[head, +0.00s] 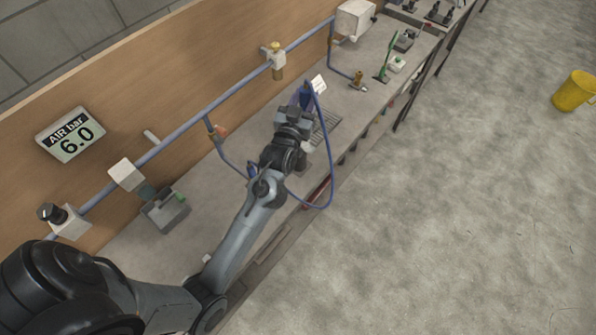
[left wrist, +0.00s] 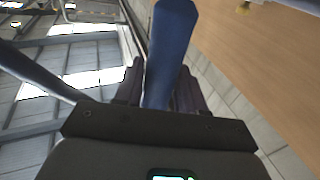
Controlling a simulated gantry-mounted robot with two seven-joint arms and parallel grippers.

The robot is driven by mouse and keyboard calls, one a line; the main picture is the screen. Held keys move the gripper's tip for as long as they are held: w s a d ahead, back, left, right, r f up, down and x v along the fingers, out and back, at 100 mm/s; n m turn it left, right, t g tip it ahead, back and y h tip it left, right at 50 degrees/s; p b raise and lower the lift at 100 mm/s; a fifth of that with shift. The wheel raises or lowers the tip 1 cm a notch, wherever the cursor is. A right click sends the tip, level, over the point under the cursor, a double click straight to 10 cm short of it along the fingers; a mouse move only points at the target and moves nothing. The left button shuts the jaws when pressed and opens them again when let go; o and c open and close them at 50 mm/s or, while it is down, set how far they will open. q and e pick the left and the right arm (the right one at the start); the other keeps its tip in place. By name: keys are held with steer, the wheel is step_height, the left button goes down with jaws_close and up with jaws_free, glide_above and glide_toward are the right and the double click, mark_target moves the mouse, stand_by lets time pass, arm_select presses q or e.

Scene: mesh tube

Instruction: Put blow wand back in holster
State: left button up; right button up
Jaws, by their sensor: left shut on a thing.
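The blue blow wand (head: 306,92) is in my left gripper (head: 301,98), over the bench. My left gripper is shut on it, and the arm hides part of the wand. A blue hose (head: 327,140) loops from the wand down past the bench's front edge and back toward the arm. In the left wrist view the blue wand body (left wrist: 172,45) stands between my two dark fingers (left wrist: 160,85). The hose (left wrist: 35,70) crosses at the left there. I cannot pick out the holster for certain. My right gripper is not in view.
A blue air pipe (head: 185,128) with valves runs along the wooden back panel (head: 150,60). An air display (head: 70,134) reads 6.0. A grey block (head: 165,212) and several small fixtures sit on the bench. A yellow bucket (head: 575,91) stands on the open floor.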

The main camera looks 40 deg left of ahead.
arm_select(q)
steer(key=shift+w+a+r+g+y+b, duration=0.1)
steer(key=shift+w+a+g+y+b, duration=0.15)
steer(key=shift+a, duration=0.3)
steer(key=shift+w+a+r+g+y+b, duration=0.15)
steer(key=shift+a+g+b, duration=0.15)
steer(key=shift+a, duration=0.25)
step_height(320, 180, down, 18)
steer(key=shift+a+r, duration=0.2)
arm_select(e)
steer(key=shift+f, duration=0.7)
arm_select(q)
steer(key=shift+f, duration=0.15)
steer(key=o, duration=1.1)
steer(key=shift+o, duration=0.2)
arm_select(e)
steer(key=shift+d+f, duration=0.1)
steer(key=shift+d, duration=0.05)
